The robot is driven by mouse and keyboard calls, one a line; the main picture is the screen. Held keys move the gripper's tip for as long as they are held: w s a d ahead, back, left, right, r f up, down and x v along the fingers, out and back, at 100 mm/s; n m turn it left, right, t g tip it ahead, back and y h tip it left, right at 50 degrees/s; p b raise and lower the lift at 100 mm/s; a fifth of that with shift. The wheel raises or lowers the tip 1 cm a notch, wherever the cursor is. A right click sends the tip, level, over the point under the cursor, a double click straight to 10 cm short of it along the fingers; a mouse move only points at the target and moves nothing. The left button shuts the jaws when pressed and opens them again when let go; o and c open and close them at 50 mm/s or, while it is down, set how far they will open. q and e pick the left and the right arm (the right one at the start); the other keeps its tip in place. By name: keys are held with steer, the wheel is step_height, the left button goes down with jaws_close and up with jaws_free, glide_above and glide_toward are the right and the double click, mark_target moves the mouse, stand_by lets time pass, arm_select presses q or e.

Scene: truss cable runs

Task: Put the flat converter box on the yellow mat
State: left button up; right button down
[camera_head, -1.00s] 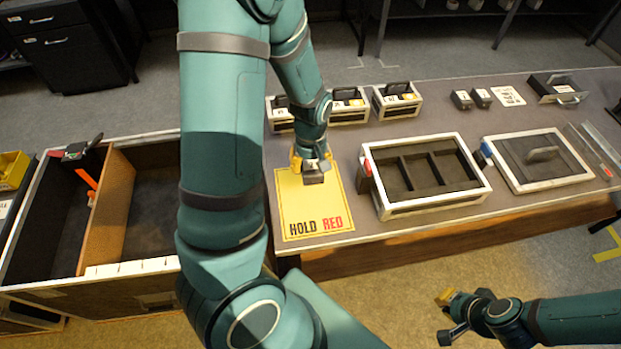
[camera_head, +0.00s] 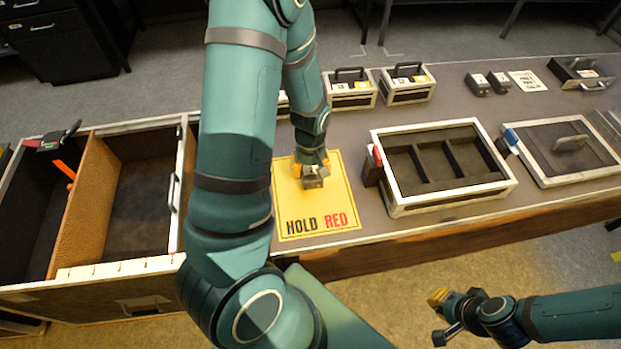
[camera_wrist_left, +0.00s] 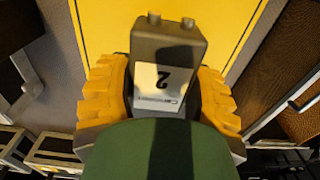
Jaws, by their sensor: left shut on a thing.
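The flat converter box is a small dark grey box with a white label reading "2" and two stubs at one end (camera_wrist_left: 168,45). My left gripper (camera_wrist_left: 160,100) is shut on it, with a yellow finger on each side. In the head view, my left gripper (camera_head: 312,176) points down over the upper part of the yellow mat (camera_head: 340,205), with the grey box (camera_head: 313,182) at its fingertips. I cannot tell whether the box touches the mat. The mat reads "HOLD RED". My right gripper (camera_head: 439,316) is low at the right, away from the table; its opening is unclear.
An open divided tray (camera_head: 400,205) stands right of the mat, with a lidded case (camera_head: 540,180) beyond. Handled cases (camera_head: 350,97) line the back. An open crate (camera_head: 130,262) stands left.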

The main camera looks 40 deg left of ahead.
mark_target(311, 175)
arm_select(q)
steer(key=shift+f+b, duration=0.5)
steer(key=shift+f, duration=1.4)
steer(key=shift+f, duration=0.1)
steer(key=o, duration=1.3)
steer(key=shift+r, duration=0.5)
step_height(311, 175, up, 11)
steer(key=p, duration=0.3)
steer(key=shift+r+p, duration=0.15)
steer(key=shift+p, duration=0.15)
